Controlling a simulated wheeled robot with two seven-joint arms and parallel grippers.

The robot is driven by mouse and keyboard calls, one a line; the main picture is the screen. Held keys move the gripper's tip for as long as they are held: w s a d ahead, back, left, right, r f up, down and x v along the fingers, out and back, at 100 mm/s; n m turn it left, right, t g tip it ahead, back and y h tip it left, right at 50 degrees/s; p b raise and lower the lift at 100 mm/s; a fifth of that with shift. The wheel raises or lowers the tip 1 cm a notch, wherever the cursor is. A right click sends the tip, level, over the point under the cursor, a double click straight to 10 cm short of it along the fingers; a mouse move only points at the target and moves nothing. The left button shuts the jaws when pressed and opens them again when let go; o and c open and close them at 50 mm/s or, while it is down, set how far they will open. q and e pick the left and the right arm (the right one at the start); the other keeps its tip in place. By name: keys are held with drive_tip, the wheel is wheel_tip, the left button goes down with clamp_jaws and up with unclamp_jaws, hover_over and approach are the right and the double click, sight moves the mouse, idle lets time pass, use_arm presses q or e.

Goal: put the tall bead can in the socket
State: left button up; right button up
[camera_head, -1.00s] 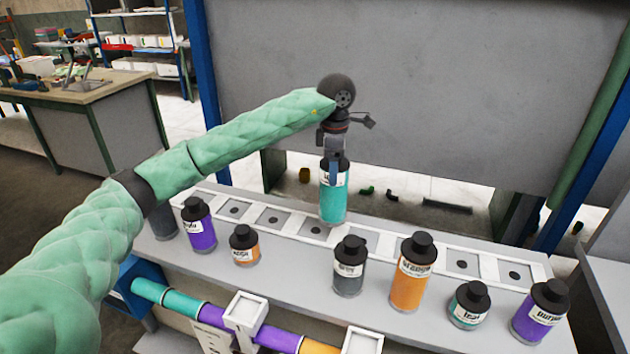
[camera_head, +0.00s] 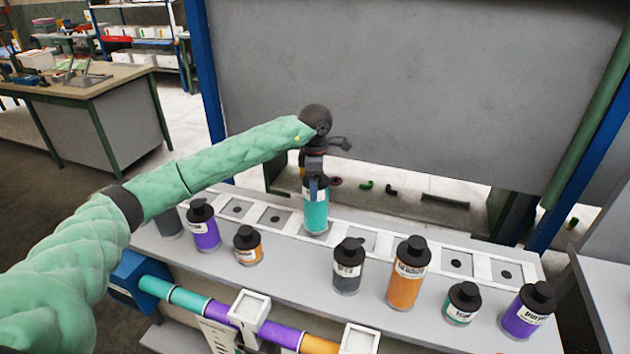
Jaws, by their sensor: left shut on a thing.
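A tall teal can (camera_head: 316,212) with a dark cap stands upright in my left gripper (camera_head: 315,185). The gripper is shut on the can near its top. The can's base is at the white socket strip (camera_head: 298,227) and covers one socket, between a free socket (camera_head: 276,217) on its left and another (camera_head: 361,240) on its right. I cannot tell whether the base is inside the socket or just above it. My right gripper is not in view.
In front of the strip stand a purple can (camera_head: 204,232), a small orange can (camera_head: 247,250), a grey can (camera_head: 347,271), a tall orange can (camera_head: 408,278), a small teal can (camera_head: 462,307) and another purple can (camera_head: 526,315). A grey panel (camera_head: 400,90) rises behind.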

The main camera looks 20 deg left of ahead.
use_arm(q)
drive_tip(key=shift+f, duration=0.35)
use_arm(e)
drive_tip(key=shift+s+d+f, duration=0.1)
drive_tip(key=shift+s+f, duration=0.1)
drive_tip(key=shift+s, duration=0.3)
use_arm(q)
drive_tip(key=shift+f, duration=0.1)
drive_tip(key=o, duration=1.6)
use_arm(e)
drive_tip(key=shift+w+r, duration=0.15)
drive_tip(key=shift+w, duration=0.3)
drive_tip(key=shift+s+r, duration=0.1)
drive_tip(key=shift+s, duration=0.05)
